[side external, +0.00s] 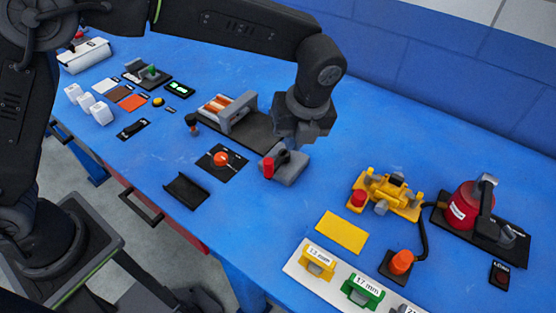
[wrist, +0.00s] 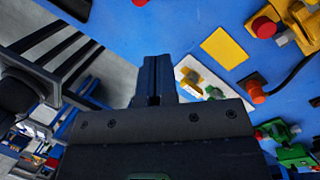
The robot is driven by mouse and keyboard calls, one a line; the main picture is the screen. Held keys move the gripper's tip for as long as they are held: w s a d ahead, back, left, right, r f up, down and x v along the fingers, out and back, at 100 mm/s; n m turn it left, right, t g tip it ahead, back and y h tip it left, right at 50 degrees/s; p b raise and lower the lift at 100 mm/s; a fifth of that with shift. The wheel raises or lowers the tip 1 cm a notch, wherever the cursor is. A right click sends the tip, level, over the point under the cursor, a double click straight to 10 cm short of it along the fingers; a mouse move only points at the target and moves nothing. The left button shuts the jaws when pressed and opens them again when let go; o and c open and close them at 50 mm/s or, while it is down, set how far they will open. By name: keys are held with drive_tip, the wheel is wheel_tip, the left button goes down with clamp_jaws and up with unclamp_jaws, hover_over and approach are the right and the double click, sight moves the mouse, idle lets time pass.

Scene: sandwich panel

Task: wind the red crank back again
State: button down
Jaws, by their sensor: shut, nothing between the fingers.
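The red crank has an upright red handle (side external: 268,167) on a dark arm, on a grey base block (side external: 289,172) near the middle of the blue table in the side view. My gripper (side external: 300,142) is just above and behind the crank, pointing down. Its lower end overlaps the crank's far side in the picture, so I cannot tell whether they touch. In the wrist view my gripper's fingers (wrist: 155,83) are together with nothing between them. A small red piece (wrist: 140,2) is cut off at that view's top edge; I cannot tell whether it is the crank handle.
A sliding grey frame on a dark rail (side external: 240,122) stands behind left of the crank. An orange knob on a black plate (side external: 221,159) is to its left. A yellow clamp device (side external: 388,192) and a yellow plate (side external: 342,232) are to the right. Blue table shows bare between them.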

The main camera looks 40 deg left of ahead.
sight(267, 163)
drive_tip(key=s+d+n+y, duration=0.1)
drive_tip(key=d+n+y, duration=0.1)
drive_tip(key=d+n, duration=0.35)
drive_tip(key=shift+n+t, duration=0.3)
drive_tip(key=shift+n, duration=0.65)
drive_tip(key=shift+w+a+f, duration=0.15)
drive_tip(key=shift+a+f, duration=1.35)
drive_tip(key=shift+f, duration=0.05)
drive_tip(key=shift+w+a+f, duration=0.15)
drive_tip(key=shift+a+f, duration=1.3)
drive_tip(key=shift+f, duration=0.1)
drive_tip(key=shift+w+a+f, duration=0.15)
drive_tip(key=shift+a+f, duration=1.35)
drive_tip(key=shift+f, duration=0.05)
drive_tip(key=shift+s+a+m, duration=0.1)
drive_tip(key=shift+a+m, duration=0.5)
drive_tip(key=shift+a, duration=0.3)
drive_tip(key=shift+a+m+t, duration=0.15)
drive_tip(key=shift+m+t, duration=0.15)
drive_tip(key=shift+f, duration=0.1)
